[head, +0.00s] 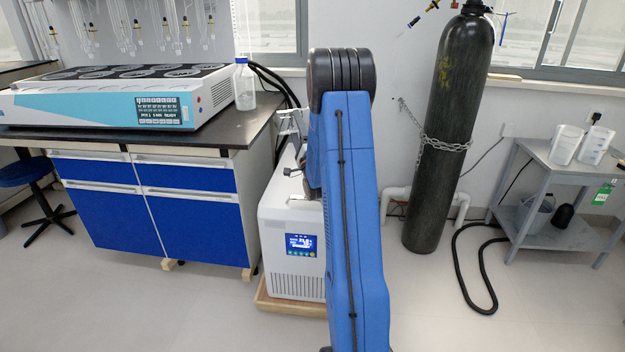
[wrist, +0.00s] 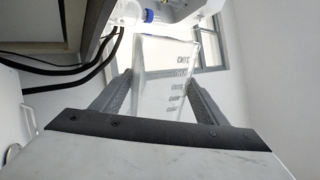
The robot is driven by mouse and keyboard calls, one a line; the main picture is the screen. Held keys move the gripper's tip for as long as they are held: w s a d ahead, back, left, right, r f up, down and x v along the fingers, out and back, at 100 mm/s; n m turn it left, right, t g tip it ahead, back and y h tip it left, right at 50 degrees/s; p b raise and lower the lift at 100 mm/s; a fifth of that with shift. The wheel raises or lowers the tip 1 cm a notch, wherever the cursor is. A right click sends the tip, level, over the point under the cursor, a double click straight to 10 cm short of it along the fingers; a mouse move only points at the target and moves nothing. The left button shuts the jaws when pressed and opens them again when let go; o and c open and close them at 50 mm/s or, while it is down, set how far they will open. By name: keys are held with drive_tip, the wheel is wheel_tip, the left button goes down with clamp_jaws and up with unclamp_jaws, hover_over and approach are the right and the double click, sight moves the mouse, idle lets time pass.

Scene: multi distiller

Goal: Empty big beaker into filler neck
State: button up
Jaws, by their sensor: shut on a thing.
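The big beaker (wrist: 168,70), clear with dark graduation marks, stands between the two fingers of my gripper (wrist: 160,88) in the wrist view. My gripper is shut on it. How full it is, I cannot tell. In the head view my blue arm hides the beaker and most of my gripper. I cannot make out the filler neck; the chiller's top is partly covered by my arm.
A bench (head: 110,140) with a distiller (head: 115,95) and a blue-capped bottle (head: 244,85) stands left of the chiller. Black hoses (head: 282,88) hang between them. A chained gas cylinder (head: 448,130) and a grey cart (head: 560,172) with two white jugs stand right.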

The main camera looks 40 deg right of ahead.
sight(290, 132)
drive_tip(key=n+y, duration=0.1)
drive_tip(key=n, duration=0.1)
drive_tip(key=a+n+y, duration=0.1)
drive_tip(key=n+y, duration=0.1)
drive_tip(key=a+n+y, duration=0.1)
drive_tip(key=n+y, duration=0.1)
drive_tip(key=shift+w+a+f+n+t, duration=0.15)
drive_tip(key=shift+w+f+n+t, duration=0.05)
drive_tip(key=shift+w+n+t, duration=0.2)
wheel_tip(290, 132, down, 2)
drive_tip(key=shift+f+n+y, duration=0.1)
drive_tip(key=shift+n+y, duration=0.9)
drive_tip(key=shift+n, duration=0.2)
drive_tip(key=a+f+n+g+y+b, duration=0.1)
drive_tip(key=a+f+n+g+y, duration=0.1)
drive_tip(key=n, duration=0.6)
drive_tip(key=w+a+f+n+g+y+b, duration=0.1)
drive_tip(key=f+n+g+y, duration=0.3)
drive_tip(key=n, duration=0.4)
drive_tip(key=shift+w+a+f+g, duration=0.2)
drive_tip(key=shift+a+f+g, duration=0.35)
drive_tip(key=shift+f, duration=0.75)
drive_tip(key=shift+d, duration=0.1)
